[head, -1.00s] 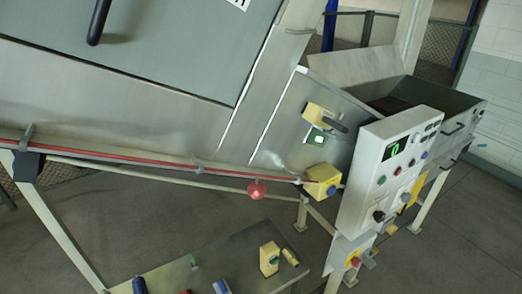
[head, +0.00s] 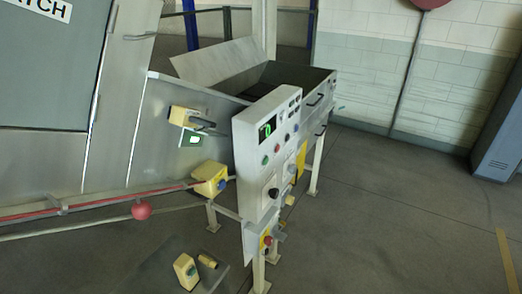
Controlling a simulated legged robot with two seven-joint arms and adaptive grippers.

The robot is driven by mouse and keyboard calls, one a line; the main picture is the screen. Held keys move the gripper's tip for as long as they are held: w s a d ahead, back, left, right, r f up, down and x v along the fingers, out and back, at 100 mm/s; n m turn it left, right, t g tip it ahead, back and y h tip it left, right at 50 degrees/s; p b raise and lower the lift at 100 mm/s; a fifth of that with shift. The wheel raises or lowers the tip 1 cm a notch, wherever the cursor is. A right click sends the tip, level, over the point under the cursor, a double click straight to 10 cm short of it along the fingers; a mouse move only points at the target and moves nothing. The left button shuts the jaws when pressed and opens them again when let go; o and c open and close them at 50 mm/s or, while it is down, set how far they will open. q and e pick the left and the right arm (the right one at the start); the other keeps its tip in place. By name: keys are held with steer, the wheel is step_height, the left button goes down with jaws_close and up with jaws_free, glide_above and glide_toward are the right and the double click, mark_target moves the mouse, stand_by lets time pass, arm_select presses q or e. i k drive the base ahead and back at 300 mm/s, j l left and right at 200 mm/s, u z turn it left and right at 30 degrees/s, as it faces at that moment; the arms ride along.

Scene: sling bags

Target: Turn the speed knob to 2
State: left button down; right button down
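The white control panel (head: 262,150) stands upright in the middle of the head view, seen at an angle. Its green display (head: 267,128) reads what looks like 0. A black knob (head: 273,192) sits low on the panel, and another small knob (head: 292,169) is to its right. Which one is the speed knob, and their exact settings, I cannot tell at this size. Neither of my grippers is in view.
A low table (head: 160,272) is at the lower left. The floor (head: 400,220) at right is clear.

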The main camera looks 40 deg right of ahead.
mark_target(273, 194)
steer(key=k+l+z, duration=0.1)
steer(key=z, duration=1.15)
